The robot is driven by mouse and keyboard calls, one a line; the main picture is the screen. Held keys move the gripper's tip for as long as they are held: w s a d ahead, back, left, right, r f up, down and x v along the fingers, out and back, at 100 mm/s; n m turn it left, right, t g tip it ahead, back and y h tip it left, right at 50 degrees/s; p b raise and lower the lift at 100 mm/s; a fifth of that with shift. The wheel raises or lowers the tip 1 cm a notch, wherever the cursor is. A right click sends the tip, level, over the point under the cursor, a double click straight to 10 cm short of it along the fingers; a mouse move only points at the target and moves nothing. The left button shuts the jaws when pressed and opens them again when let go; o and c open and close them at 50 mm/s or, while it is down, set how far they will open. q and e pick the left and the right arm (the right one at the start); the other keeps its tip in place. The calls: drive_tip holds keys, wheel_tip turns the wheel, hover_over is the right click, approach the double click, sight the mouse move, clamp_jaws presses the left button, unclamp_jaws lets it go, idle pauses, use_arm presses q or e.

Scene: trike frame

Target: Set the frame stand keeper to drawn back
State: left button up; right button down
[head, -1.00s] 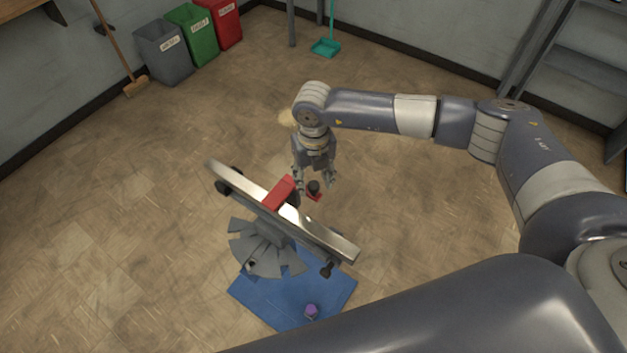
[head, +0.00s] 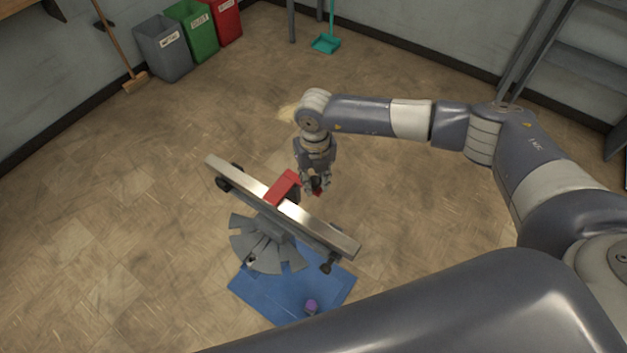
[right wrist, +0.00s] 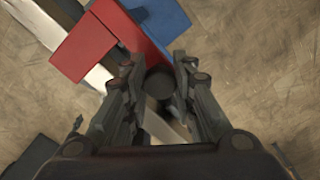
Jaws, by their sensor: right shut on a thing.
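The frame stand carries a long silver bar (head: 235,176) set at a slant, with a red block (head: 284,188) across its middle. In the right wrist view the red part (right wrist: 82,48) lies over the pale bar. A dark round knob (right wrist: 159,84) sits beside the red part. My right gripper (head: 315,188) is at the far right side of the bar, beside the red block. In the right wrist view its fingers (right wrist: 158,76) are closed around the knob, which partly hides between them. I take the knob to be the keeper's grip. My left gripper is not in view.
Grey, green (head: 192,34) and red bins stand at the back wall. The floor around the stand is open.

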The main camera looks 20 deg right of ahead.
drive_tip(key=w+d+b, duration=0.1)
drive_tip(key=d, duration=0.1)
drive_tip(key=w+d+b, duration=0.2)
drive_tip(key=shift+w+d+r, duration=0.1)
drive_tip(key=shift+w+d, duration=0.05)
drive_tip(key=c, duration=1.3)
unclamp_jaws()
drive_tip(key=shift+d, duration=0.1)
wheel_tip(320, 180, up, 12)
drive_tip(key=shift+f, duration=0.1)
